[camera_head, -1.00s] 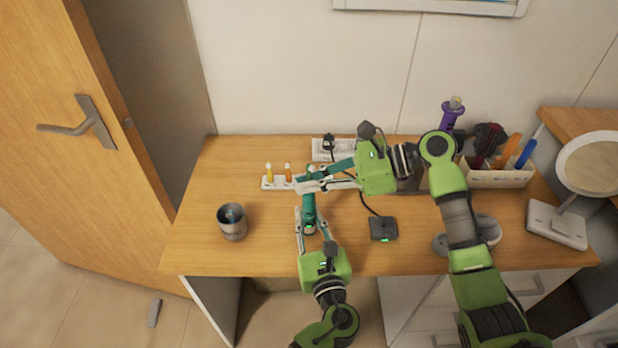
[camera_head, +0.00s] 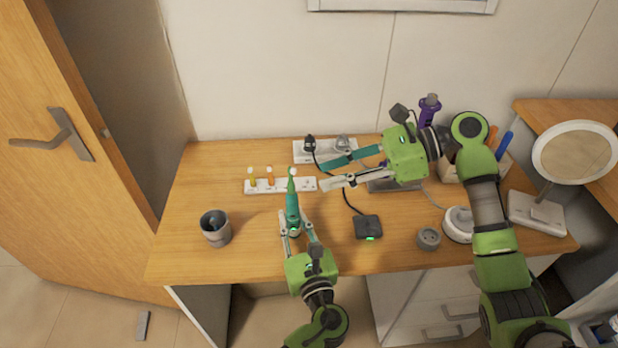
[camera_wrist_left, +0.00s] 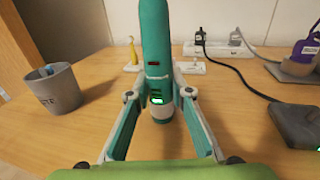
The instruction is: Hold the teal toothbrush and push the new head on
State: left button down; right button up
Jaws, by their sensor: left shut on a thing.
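The teal toothbrush (camera_head: 292,214) stands upright in my left gripper (camera_head: 296,226), whose fingers are shut around its lower body. A slim teal head with a white bristle tip (camera_head: 291,172) rises from its top; any gap at the joint is too small to tell. The left wrist view shows the toothbrush body (camera_wrist_left: 155,45) between the fingers, its top out of frame. My right gripper (camera_head: 321,174) is open and empty, to the right of the head and apart from it.
A grey cup (camera_head: 215,228) stands at the left of the wooden table (camera_head: 190,255). A black cabled box (camera_head: 368,227) lies right of the toothbrush. A power strip (camera_head: 325,151) is at the back. A round mirror (camera_head: 575,153) stands right. The front left table is clear.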

jog(key=v, duration=0.2)
jog(key=shift+d+r, duration=0.1)
jog(key=shift+d, duration=0.25)
dwell(0.4)
pick_arm(q)
jog(key=c, duration=1.7)
grip_release()
